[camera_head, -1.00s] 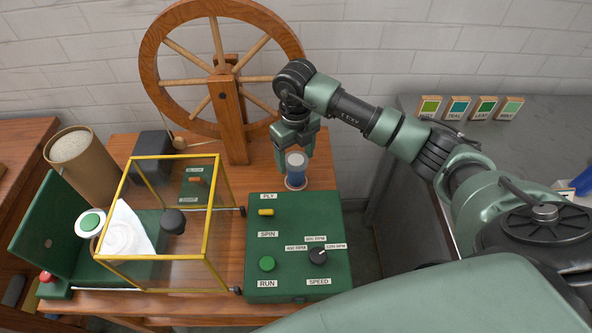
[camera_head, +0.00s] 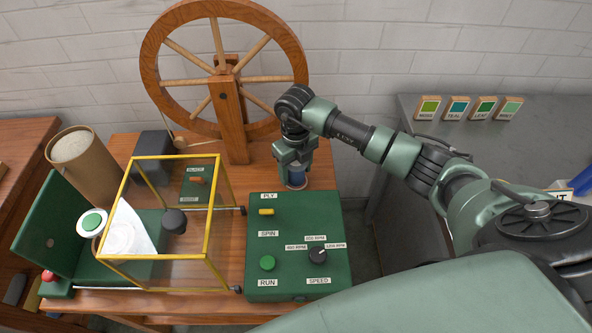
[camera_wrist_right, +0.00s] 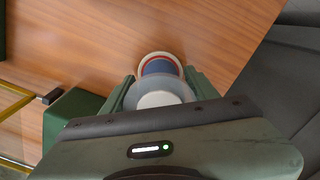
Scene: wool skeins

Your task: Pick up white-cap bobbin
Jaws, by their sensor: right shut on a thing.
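The white-cap bobbin (camera_head: 297,179), wound with blue yarn, is at the wooden table's back right, just behind the green control box. My right gripper (camera_head: 296,168) points down over it and is shut on it. The fingers hide much of the bobbin in the head view. In the right wrist view the bobbin's pale cap (camera_wrist_right: 160,99) and blue winding (camera_wrist_right: 159,67) show between the two fingers (camera_wrist_right: 163,88). Its lower rim looks at or very near the table top; I cannot tell if it touches. My left gripper is not in view.
The green control box (camera_head: 292,225) with knobs stands in front of the bobbin. A yellow-framed clear guard (camera_head: 207,262) is at left, a wooden wheel (camera_head: 152,55) behind. A grey counter (camera_head: 545,135) with colour sample tiles is at right.

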